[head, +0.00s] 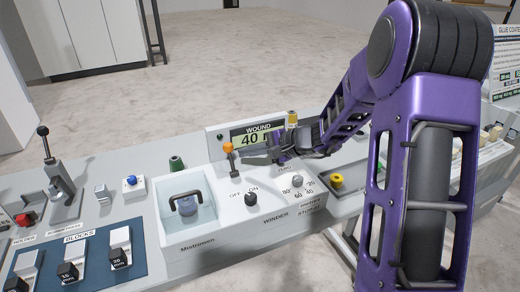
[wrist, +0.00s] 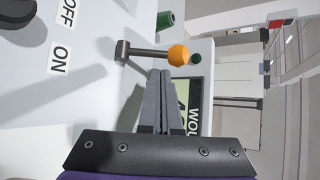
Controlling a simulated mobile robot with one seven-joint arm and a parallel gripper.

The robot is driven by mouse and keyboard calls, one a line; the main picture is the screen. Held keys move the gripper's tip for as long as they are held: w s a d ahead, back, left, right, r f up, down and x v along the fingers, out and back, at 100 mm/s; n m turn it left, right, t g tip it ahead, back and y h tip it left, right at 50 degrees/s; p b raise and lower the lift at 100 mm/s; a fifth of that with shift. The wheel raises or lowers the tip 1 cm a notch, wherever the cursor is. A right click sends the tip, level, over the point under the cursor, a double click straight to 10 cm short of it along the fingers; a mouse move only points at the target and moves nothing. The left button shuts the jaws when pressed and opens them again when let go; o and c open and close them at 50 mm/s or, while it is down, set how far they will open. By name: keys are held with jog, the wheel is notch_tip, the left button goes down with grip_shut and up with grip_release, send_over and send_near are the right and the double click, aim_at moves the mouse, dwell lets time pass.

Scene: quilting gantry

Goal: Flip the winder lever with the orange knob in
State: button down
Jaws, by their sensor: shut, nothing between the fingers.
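The winder lever is a short grey rod topped by an orange knob (head: 228,147). In the head view it stands upright on the white winder box, left of the display reading "WOUND 40". In the wrist view the orange knob (wrist: 178,55) and the grey lever rod (wrist: 146,53) lie just beyond my fingertips. My gripper (wrist: 160,74) is shut and empty, its tips close to the rod near the knob. I cannot tell whether they touch. In the head view my gripper (head: 246,150) is to the right of the lever, in front of the display.
A yellow-topped spool (head: 292,118) is near my wrist.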

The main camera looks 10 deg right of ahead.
aim_at(231, 159)
jog(key=shift+x, duration=1.45)
jog(key=shift+d+f+b, duration=0.1)
jog(key=shift+b, duration=0.2)
jog(key=shift+s+t+b, duration=0.1)
jog(key=shift+t+b, duration=0.2)
jog(key=shift+b, duration=0.05)
